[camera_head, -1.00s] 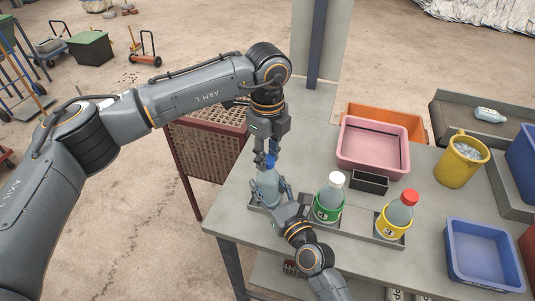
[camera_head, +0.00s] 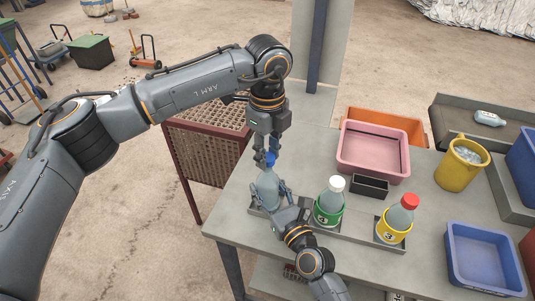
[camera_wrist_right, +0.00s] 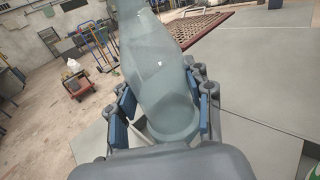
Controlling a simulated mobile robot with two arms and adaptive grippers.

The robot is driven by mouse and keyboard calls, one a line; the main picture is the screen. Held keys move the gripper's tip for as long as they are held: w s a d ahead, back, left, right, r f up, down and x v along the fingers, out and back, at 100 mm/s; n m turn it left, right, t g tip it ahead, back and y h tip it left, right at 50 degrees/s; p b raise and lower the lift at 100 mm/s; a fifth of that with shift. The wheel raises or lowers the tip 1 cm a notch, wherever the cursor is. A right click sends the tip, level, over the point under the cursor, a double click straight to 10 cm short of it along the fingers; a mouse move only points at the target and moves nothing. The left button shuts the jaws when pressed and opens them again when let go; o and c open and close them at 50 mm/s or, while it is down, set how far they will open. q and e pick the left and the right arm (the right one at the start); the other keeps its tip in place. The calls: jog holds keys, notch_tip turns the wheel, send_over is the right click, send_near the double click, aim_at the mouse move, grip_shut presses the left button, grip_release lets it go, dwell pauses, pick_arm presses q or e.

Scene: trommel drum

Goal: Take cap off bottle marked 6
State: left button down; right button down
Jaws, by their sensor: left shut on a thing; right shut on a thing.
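A clear blue-grey bottle (camera_head: 268,190) stands at the left end of the tray on the table; its number is hidden. Its blue cap (camera_head: 270,159) is at the top, between the fingers of my left gripper (camera_head: 270,161). My left gripper comes down from above and is shut on the cap. My right gripper (camera_head: 269,198) is shut around the bottle's body from the front. In the right wrist view the bottle (camera_wrist_right: 160,80) stands between the blue-padded fingers; its cap is out of view there.
A white-capped bottle with a green label (camera_head: 328,204) and a red-capped bottle with a yellow label (camera_head: 397,220) stand to the right in the same tray (camera_head: 357,238). Behind are a small black box (camera_head: 369,186) and a pink bin (camera_head: 373,149). A yellow bucket (camera_head: 460,165) and blue bin (camera_head: 482,257) stand further right.

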aim_at(268, 157)
pick_arm(q)
jog(key=shift+r, duration=0.1)
jog(key=shift+r, duration=1.95)
pick_arm(e)
jog(key=shift+c, duration=2.4)
grip_release()
jog(key=shift+s, duration=0.1)
